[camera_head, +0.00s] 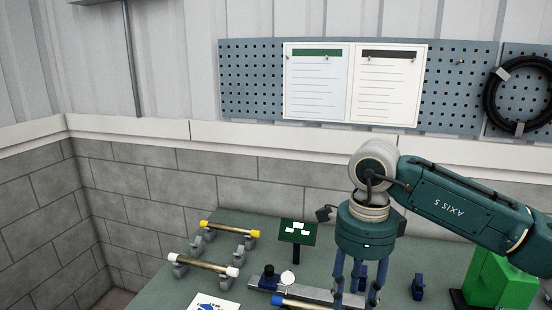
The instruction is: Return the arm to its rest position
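My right arm comes in from the right, and its teal gripper (356,294) points down over the bench. Its blue fingers stand apart with nothing visible held between them. Behind the fingers are a grey bar (318,293) and a small dark blue part. A rod with yellow ends (230,229) and a rod with white ends (206,263) lie on grey cradles to the left. A rod with a blue end (277,300) is cut off by the bottom edge. My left gripper is not in view.
The green bench (155,292) meets a block wall at the back. A small dark green sign (297,232) stands behind the bar. A bright green block (499,282) and a small blue clamp-like part (418,287) are at the right. A pegboard (250,80) hangs above.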

